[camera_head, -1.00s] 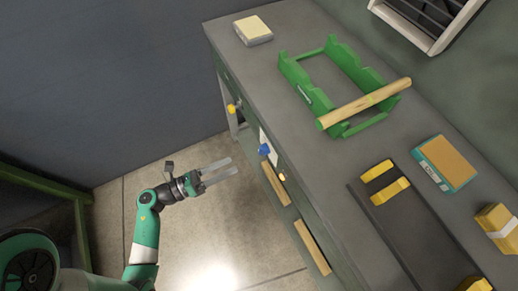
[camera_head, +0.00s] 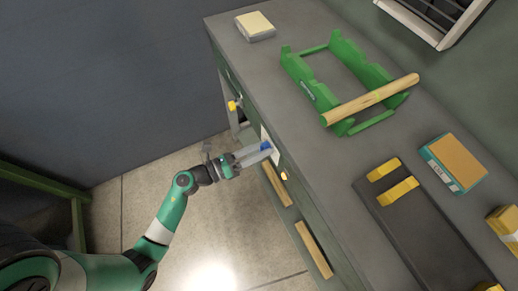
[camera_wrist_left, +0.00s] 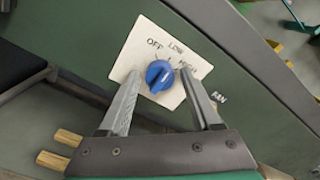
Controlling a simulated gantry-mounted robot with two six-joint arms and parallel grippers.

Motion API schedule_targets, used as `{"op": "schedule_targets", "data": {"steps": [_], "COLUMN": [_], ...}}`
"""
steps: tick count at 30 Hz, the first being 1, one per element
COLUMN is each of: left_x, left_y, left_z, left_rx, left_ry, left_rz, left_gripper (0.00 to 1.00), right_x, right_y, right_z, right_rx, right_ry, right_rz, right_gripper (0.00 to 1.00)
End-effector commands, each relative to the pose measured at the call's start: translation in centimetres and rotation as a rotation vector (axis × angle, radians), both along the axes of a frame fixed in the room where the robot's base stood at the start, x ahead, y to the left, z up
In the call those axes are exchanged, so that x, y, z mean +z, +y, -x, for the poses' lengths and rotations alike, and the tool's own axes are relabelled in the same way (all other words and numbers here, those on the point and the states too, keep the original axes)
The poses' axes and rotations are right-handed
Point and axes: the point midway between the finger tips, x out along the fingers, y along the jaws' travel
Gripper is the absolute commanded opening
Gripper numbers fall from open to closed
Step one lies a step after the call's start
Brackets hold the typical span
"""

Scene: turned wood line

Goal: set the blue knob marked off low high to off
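The blue knob (camera_wrist_left: 159,75) sits on a white plate (camera_wrist_left: 146,46) marked OFF, LOW and HIGH from left to right, with FAN printed beside it. I cannot tell for certain which mark the knob points to. It also shows in the head view (camera_head: 266,146) on the bench's front face, partly hidden by my fingers. My left gripper (camera_wrist_left: 160,72) is open, with one finger on each side of the knob and a small gap visible on both sides. It also shows in the head view (camera_head: 268,152). My right gripper is not in view.
A yellow knob (camera_head: 233,105) sticks out farther along the bench front, and a small yellow part (camera_head: 284,176) sits close to the plate. On the bench top (camera_head: 300,130) are a green rack (camera_head: 298,70) with a wooden rod (camera_head: 370,100), a dark tray (camera_head: 425,235) and a box (camera_head: 455,162).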

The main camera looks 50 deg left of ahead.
Motion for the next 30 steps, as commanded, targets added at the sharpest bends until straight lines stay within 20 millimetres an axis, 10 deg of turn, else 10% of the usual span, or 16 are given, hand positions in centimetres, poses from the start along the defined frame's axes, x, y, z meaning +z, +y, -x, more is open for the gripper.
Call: {"op": "schedule_targets", "data": {"steps": [10,30], "left_x": [0.0,0.4], "left_y": [0.0,0.0], "left_z": [0.0,0.0], "left_rx": [0.0,0.0], "left_ry": [0.0,0.05], "left_rz": [0.0,0.198], "left_gripper": [0.0,0.0], "right_x": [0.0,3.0], "right_y": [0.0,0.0], "right_z": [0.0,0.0], "right_rx": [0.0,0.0], "right_ry": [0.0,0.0], "right_rz": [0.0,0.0], "right_gripper": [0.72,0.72]}}
